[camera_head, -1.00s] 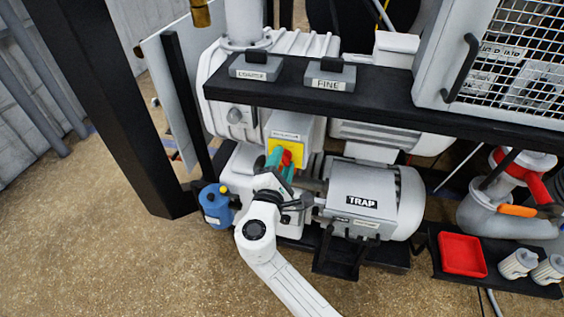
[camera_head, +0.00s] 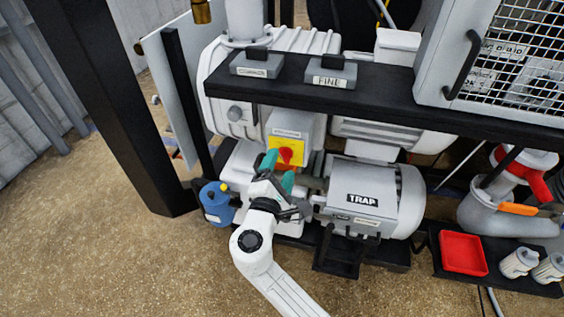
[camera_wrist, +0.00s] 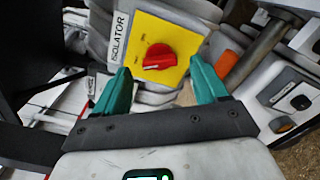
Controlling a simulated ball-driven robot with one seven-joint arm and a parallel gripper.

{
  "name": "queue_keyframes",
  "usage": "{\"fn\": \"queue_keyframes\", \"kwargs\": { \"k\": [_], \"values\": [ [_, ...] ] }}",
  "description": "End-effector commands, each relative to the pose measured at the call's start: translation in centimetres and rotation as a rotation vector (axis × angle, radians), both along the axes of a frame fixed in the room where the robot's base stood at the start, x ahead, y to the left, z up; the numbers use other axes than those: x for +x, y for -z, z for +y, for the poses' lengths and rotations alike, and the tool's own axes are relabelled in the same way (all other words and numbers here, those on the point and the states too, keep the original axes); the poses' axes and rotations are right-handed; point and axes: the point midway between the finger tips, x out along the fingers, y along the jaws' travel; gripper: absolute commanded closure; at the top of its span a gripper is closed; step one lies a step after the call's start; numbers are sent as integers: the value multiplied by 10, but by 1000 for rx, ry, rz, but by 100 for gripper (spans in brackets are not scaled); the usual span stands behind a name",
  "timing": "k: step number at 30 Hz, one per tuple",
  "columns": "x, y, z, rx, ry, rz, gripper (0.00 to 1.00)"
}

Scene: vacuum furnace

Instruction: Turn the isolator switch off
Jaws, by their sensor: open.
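The isolator switch is a red knob (camera_head: 286,154) on a yellow plate (camera_head: 287,142), on a grey box in the middle of the head view. In the wrist view the red knob (camera_wrist: 159,57) has its grip bar lying nearly level across the picture. The small marks on the yellow plate (camera_wrist: 185,36) are too blurred to read. My gripper (camera_head: 277,172) is open, with its teal fingers just below and in front of the knob. In the wrist view my gripper (camera_wrist: 160,68) has one finger on each side of the knob, with nothing held between them.
A grey TRAP housing (camera_head: 370,200) stands close to the right of my gripper. A black shelf (camera_head: 390,103) crosses above the switch. A red tray (camera_head: 462,254) lies at the lower right. Open floor lies at the lower left.

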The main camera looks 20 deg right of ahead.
Motion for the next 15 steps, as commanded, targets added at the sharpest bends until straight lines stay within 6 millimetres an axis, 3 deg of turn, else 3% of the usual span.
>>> {"fn": "queue_keyframes", "kwargs": {
  "k": [9, 15],
  "values": [
    [-48, 2, 36, 0, -4, 2, 28],
    [-63, 1, 47, 0, -3, 1, 28]
  ]
}}
